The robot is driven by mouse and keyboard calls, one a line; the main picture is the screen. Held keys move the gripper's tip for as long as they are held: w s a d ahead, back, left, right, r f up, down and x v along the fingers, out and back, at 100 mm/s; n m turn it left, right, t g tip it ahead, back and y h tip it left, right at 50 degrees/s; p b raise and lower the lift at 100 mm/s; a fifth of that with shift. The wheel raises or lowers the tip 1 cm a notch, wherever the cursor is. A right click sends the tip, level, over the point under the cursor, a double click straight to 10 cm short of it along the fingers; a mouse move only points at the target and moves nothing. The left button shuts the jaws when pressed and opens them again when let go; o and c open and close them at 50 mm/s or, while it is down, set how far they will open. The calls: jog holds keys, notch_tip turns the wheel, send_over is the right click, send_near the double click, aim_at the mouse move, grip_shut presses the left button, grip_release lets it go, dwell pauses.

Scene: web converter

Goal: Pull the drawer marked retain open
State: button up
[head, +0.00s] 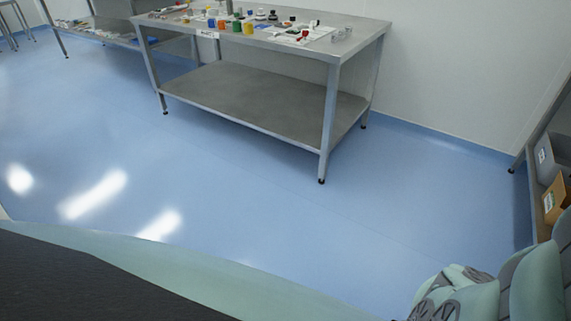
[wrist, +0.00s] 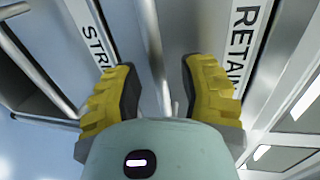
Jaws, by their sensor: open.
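In the wrist view, a white label reading RETAIN (wrist: 243,40) sits on a pale grey drawer front (wrist: 190,25), partly hidden behind the right finger. My gripper (wrist: 158,80) has two yellow ribbed fingers spread apart, with nothing gripped between them. A thin metal bar (wrist: 154,45), which looks like a handle, runs lengthwise in the gap between the fingers. I cannot tell whether either finger touches it. How far the drawer stands open cannot be told. The head view shows neither this drawer nor my fingers.
A neighbouring front labelled STRI… (wrist: 92,30) and a metal bar (wrist: 40,65) lie to the left in the wrist view. In the head view, a steel table (head: 270,55) holds small coloured items. A rack (head: 535,170) with boxes stands right. Blue floor (head: 230,160) between is clear.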

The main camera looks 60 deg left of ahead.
jog(key=shift+o, duration=0.5)
grip_shut()
